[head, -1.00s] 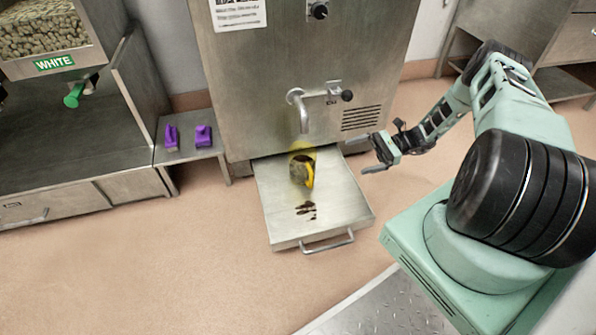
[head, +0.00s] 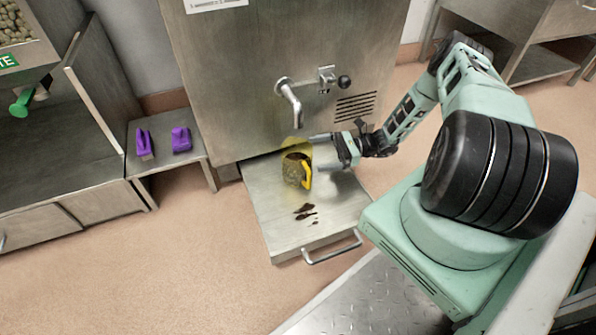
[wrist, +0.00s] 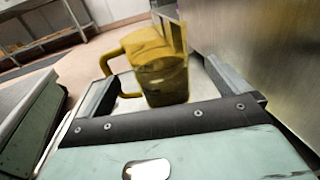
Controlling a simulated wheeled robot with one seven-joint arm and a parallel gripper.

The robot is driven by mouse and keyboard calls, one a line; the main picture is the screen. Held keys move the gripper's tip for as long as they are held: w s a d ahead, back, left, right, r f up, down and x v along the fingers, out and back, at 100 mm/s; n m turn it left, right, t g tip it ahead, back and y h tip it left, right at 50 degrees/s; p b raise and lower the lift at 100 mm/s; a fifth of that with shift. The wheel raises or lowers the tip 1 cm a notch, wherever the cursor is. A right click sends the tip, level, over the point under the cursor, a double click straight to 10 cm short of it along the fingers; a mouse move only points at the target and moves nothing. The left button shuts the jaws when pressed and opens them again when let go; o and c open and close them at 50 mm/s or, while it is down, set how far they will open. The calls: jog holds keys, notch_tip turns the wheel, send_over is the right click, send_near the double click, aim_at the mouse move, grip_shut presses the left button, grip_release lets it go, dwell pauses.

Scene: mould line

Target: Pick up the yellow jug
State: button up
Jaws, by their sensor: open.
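The yellow jug (head: 297,168) stands on a pulled-out metal tray (head: 262,222) under a spout (head: 291,104). Its clear body holds something dark, and its yellow handle faces the right front in the head view. My gripper (head: 322,152) is right beside the jug at its right. In the wrist view, the jug (wrist: 163,80) shows ahead between the two open fingers of my gripper (wrist: 168,85), with its handle toward the left finger. Whether a finger touches the jug cannot be told.
The steel machine (head: 235,80) rises close behind the jug. Dark spills (head: 304,211) lie on the tray. Two purple scoops (head: 181,139) sit on a low side shelf (head: 165,162) at the left. The floor (head: 150,270) in front is clear.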

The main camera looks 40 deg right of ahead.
aim_at(282, 159)
jog(key=x, duration=0.2)
jog(key=shift+w+a+b, duration=0.15)
jog(key=shift+a+b, duration=0.15)
jog(key=shift+b, duration=0.05)
jog(key=b+x, duration=0.3)
jog(key=x, duration=0.1)
jog(key=shift+a+f, duration=0.1)
jog(key=shift+a, duration=0.55)
jog(key=c, duration=1.2)
jog(key=shift+c, duration=0.7)
jog(key=shift+r, duration=0.3)
